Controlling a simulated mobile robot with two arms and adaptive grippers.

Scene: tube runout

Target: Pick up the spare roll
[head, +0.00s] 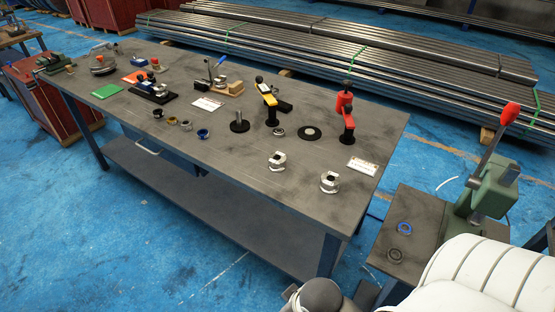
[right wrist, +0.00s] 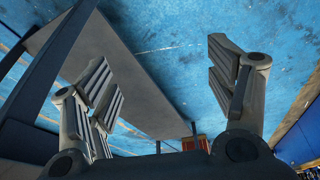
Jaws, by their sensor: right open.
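Several small parts stand on the grey workbench (head: 215,165) in the head view. Two short pale metal rolls, one (head: 277,161) and another (head: 330,182), stand near its front right edge. A black disc with a pale centre (head: 310,132) lies behind them. I cannot tell which part is the spare roll. My right gripper (right wrist: 165,70) is open and empty in the right wrist view, its fingers spread wide over blue floor and a grey panel. No roll shows between its fingers. My left gripper is not in view.
A red clamp-like tool (head: 345,112) and a yellow one (head: 267,98) stand behind the rolls. Steel tubes (head: 400,70) lie behind the bench.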

